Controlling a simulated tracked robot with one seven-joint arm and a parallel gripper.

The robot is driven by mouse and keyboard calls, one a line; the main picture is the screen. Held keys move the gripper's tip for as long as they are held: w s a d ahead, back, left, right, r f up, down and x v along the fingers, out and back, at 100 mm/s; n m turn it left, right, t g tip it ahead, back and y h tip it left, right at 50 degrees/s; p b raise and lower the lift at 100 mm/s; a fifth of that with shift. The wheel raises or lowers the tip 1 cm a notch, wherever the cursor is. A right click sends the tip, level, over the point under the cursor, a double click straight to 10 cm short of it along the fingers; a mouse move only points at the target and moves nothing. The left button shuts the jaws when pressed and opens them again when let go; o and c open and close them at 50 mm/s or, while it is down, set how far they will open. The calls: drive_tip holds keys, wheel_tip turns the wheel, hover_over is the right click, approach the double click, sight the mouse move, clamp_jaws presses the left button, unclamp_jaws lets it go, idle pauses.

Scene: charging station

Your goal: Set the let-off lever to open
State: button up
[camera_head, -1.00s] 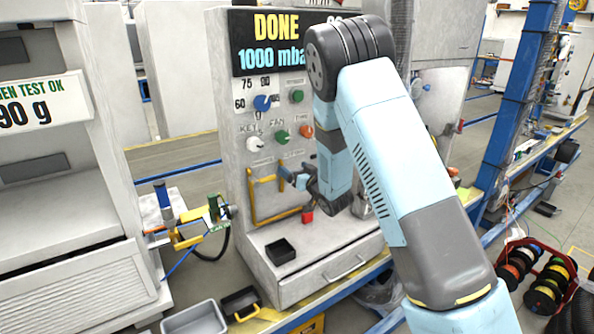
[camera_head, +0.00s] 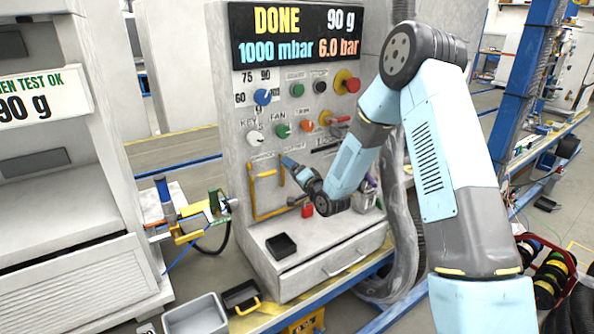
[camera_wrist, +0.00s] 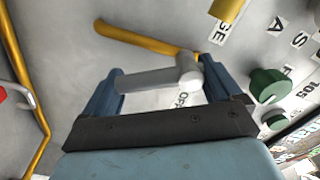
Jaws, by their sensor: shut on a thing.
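The let-off lever (camera_wrist: 150,80) is a grey bar with a round pale hub at its right end, seen in the wrist view. The word OPEN, partly covered, is printed on the panel (camera_wrist: 182,98) just below the hub. My gripper (camera_wrist: 160,83) has its blue fingers on either side of the lever, shut on it. In the head view my gripper (camera_head: 289,162) is at the panel front beside the yellow pipe (camera_head: 253,190); the lever cannot be made out there.
Knobs (camera_head: 263,97) and a red button (camera_head: 353,85) sit on the panel above my gripper, under a display (camera_head: 290,35) reading DONE. A black tray (camera_head: 281,245) stands on the ledge.

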drive_tip(key=m, duration=0.3)
drive_tip(key=f+m, duration=0.1)
drive_tip(key=m, duration=0.1)
drive_tip(key=shift+s+a+m, duration=0.15)
drive_tip(key=shift+a+m, duration=0.05)
drive_tip(key=shift+m, duration=0.2)
idle(0.4)
drive_tip(key=o, duration=1.2)
drive_tip(key=shift+c, duration=0.2)
drive_tip(key=shift+s+a, duration=0.1)
drive_tip(key=shift+a, duration=0.05)
drive_tip(key=v, duration=1.3)
drive_tip(key=shift+s+d, duration=0.25)
drive_tip(key=shift+s, duration=0.05)
